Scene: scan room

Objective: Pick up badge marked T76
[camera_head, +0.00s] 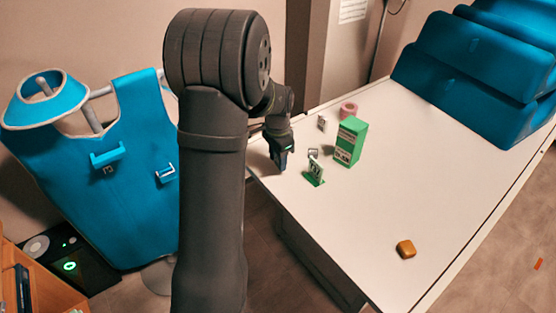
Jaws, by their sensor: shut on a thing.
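My gripper (281,153), dark with blue on it, points down over the left edge part of the white table. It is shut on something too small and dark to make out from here. A small green and white marked piece (315,173) stands on the table just right of my gripper, apart from it. Its marking looks like it begins with T7, but I cannot read it surely. Two small grey-white pieces, one nearer (313,153) and one farther (322,123), stand behind it; their markings are unreadable.
A green box (350,142) with a white label and a pink roll (348,109) stand right of the small pieces. A yellow-brown block (406,249) lies near the front. Blue cushions (480,60) fill the far end. The table's middle (400,190) is clear. A blue apron (90,170) hangs left.

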